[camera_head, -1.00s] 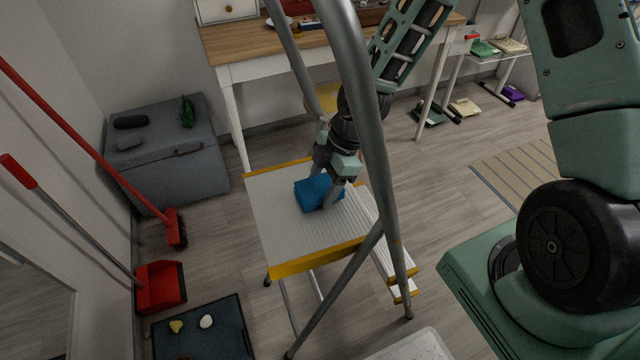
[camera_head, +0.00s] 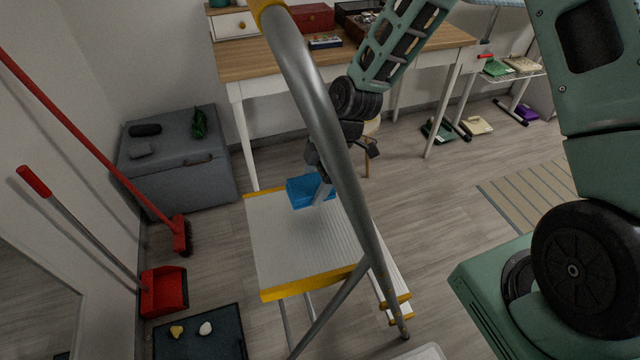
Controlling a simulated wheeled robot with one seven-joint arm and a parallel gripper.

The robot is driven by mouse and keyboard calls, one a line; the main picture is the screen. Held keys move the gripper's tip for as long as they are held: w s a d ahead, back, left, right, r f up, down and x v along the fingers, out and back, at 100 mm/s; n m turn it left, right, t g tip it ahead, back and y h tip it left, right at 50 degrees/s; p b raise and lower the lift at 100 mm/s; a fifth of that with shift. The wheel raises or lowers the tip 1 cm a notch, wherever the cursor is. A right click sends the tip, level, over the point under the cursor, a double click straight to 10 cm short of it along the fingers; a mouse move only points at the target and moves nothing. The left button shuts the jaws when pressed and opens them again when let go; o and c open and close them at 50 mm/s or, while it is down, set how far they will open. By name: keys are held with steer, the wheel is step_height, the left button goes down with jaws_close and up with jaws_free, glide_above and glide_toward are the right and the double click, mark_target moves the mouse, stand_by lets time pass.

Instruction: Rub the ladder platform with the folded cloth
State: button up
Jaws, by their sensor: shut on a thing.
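The ladder platform (camera_head: 285,245) is a pale ribbed board with yellow front and back edges, left of the middle. The folded cloth (camera_head: 303,190) is blue and sits at the platform's far edge; whether it touches the surface I cannot tell. My gripper (camera_head: 322,192) is shut on the cloth, pointing down from above. The ladder's grey rail (camera_head: 318,100) passes in front of my wrist and hides part of it and of the gripper.
A wooden-topped desk (camera_head: 270,52) stands behind the ladder. A grey chest (camera_head: 180,175) is at the left, with a red broom (camera_head: 182,235) and red dustpan (camera_head: 163,292) nearby. A dark tray (camera_head: 215,335) lies front left.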

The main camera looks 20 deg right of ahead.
step_height(320, 180, up, 2)
steer(key=shift+p, duration=0.5)
